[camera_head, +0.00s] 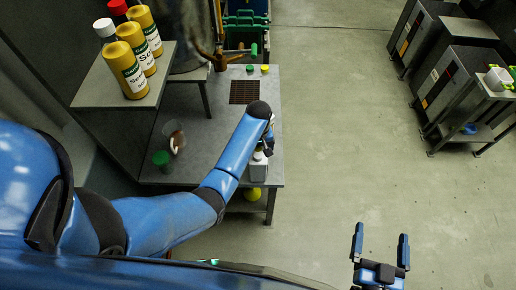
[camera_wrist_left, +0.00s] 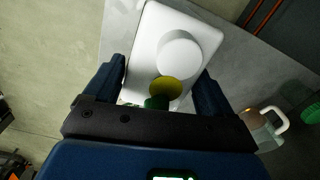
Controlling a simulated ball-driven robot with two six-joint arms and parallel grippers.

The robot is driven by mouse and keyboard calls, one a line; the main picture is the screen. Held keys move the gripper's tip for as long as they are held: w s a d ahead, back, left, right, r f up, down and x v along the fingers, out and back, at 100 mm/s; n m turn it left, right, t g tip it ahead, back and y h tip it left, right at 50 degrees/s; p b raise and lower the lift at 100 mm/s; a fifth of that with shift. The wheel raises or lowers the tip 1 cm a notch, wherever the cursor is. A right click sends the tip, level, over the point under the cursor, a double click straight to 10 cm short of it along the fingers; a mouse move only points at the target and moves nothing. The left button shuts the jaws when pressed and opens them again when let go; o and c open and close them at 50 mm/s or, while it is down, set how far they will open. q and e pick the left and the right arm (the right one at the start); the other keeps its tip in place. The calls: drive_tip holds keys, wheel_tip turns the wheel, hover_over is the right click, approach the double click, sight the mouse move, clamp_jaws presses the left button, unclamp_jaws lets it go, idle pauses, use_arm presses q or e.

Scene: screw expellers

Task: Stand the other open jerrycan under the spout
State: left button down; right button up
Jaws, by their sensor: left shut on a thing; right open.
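A white jerrycan (camera_head: 258,168) with a pale round top stands at the near right edge of the grey table. My left gripper (camera_wrist_left: 161,72) has a finger on each side of it and is shut on it; in the head view my forearm partly hides that gripper. In the left wrist view, a yellow disc (camera_wrist_left: 165,88) and a green piece show in front of the can's white top. A translucent jerrycan (camera_head: 175,137) with reddish-brown marks stands farther left on the table. The brownish spout (camera_head: 219,58) hangs near a dark grate (camera_head: 244,92). My right gripper (camera_head: 380,250) is open and empty over the floor.
Green (camera_head: 250,68) and yellow (camera_head: 265,68) caps lie behind the grate. A green cup-like thing (camera_head: 160,158) is on the table's left. Several yellow bottles (camera_head: 125,68) stand on a raised shelf (camera_head: 90,88). Open floor lies right of the table; machines stand farther right.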

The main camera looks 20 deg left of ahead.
use_arm(q)
unclamp_jaws()
drive_tip(key=shift+f, duration=0.1)
drive_tip(key=shift+r, duration=0.2)
wheel_tip(320, 180, up, 9)
drive_tip(key=shift+w+f+b, duration=0.1)
drive_tip(key=shift+b, duration=0.65)
wheel_tip(320, 180, up, 2)
drive_tip(key=shift+r+p, duration=0.2)
drive_tip(key=shift+p, duration=0.5)
drive_tip(key=shift+r, duration=0.4)
